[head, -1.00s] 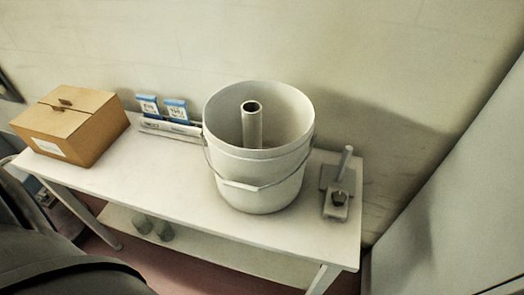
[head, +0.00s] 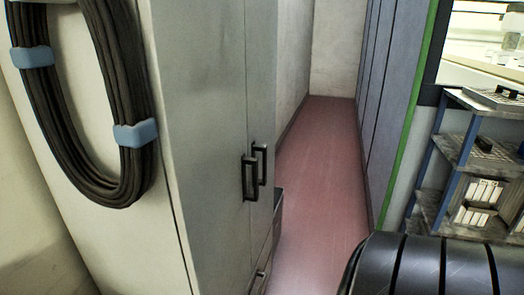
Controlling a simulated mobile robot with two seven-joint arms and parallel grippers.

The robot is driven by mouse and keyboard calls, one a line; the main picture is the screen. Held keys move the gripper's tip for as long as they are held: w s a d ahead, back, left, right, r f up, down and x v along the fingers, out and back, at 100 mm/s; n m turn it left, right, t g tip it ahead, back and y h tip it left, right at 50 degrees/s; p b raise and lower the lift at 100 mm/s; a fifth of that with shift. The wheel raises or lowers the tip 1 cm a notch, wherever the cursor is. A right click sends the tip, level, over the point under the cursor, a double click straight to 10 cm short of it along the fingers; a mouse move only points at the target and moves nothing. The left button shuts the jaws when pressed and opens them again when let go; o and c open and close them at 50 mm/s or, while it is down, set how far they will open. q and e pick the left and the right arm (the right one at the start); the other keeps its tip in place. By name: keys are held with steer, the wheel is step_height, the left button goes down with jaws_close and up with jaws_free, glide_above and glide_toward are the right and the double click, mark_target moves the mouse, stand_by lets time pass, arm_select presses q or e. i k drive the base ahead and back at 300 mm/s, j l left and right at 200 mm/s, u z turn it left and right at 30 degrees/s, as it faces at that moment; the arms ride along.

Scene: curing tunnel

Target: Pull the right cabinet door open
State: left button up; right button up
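A pale grey cabinet (head: 200,90) stands left of centre in the head view, its front seen at a steep angle. It has two tall doors that look shut. The right cabinet door (head: 262,80) is the farther, narrow-looking one, with a dark vertical bar handle (head: 262,165). The left door (head: 205,200) is nearer, with a similar dark handle (head: 247,179) close to the other one. Neither of my grippers is in view, and nothing is seen touching the handles.
A coil of black cable (head: 110,120) with blue ties hangs on the cabinet's near side. A clear reddish floor aisle (head: 318,190) runs back right of the cabinet, past grey-blue panels (head: 380,90). A shelf rack (head: 455,150) with boxes stands at the right.

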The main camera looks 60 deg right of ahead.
mark_target(261, 16)
steer(key=z, duration=1.85)
steer(key=i+l+u, duration=0.1)
steer(key=l, duration=0.25)
steer(key=i+l+u, duration=0.1)
steer(key=l, duration=0.25)
steer(key=i+l, duration=0.2)
steer(key=l, duration=0.2)
steer(key=i+l+u, duration=0.15)
steer(key=l, duration=0.25)
steer(key=i+l+u, duration=0.1)
steer(key=l, duration=0.25)
